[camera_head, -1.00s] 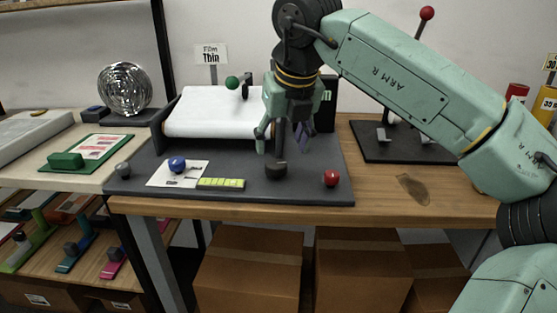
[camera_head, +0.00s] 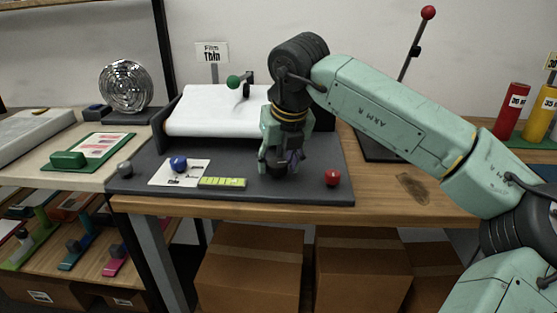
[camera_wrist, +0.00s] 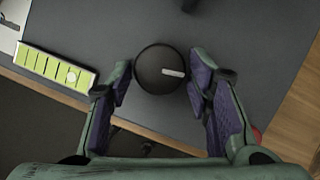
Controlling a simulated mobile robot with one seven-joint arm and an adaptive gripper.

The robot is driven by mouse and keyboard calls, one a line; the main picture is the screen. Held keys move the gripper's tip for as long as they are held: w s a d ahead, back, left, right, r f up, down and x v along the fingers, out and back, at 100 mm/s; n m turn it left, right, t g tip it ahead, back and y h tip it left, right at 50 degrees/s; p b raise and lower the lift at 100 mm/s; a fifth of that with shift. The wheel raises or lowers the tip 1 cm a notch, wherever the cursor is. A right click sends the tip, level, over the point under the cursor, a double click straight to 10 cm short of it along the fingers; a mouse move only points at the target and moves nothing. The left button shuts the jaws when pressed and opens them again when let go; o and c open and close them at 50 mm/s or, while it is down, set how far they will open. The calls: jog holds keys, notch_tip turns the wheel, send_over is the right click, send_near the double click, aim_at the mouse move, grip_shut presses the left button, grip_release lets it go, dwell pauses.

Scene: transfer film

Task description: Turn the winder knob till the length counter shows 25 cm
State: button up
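The black round winder knob (camera_wrist: 158,69) with a pale mark on top sits on the grey base (camera_head: 135,187). My gripper (camera_wrist: 160,90) is open, pointing down, with one finger on each side of the knob; in the wrist view gaps show between the pads and the knob. In the head view my gripper (camera_head: 280,165) hides most of the knob. A green-yellow scale strip (camera_wrist: 55,66), which seems to be the length counter, lies left of the knob; it also shows in the head view (camera_head: 222,183). A small pale round marker sits near its right end. Its reading is too small to tell.
A white film roll (camera_head: 210,112) with a green-balled lever (camera_head: 233,82) stands behind on the base. A blue knob (camera_head: 178,164) on a white card is left, a red ball knob (camera_head: 333,177) right. A red-balled lever (camera_head: 428,13) stands further right.

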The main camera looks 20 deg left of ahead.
jog(key=c, duration=0.8)
jog(key=shift+n, duration=0.4)
jog(key=n, duration=0.1)
jog(key=n+g+y, duration=0.1)
jog(key=n, duration=0.1)
jog(key=shift+w+d+r+n+p, duration=0.1)
jog(key=shift+w+n+p, duration=0.05)
jog(key=shift+n+p, duration=0.2)
jog(key=shift+w+n+g+y+p, duration=0.15)
jog(key=shift+n+g+p, duration=0.35)
jog(key=shift+n, duration=0.6)
jog(key=shift+w+n+g+y+p, duration=0.1)
jog(key=shift+n+g+y+p, duration=0.3)
jog(key=shift+n, duration=0.65)
jog(key=o, duration=1.2)
jog(key=shift+d, duration=0.1)
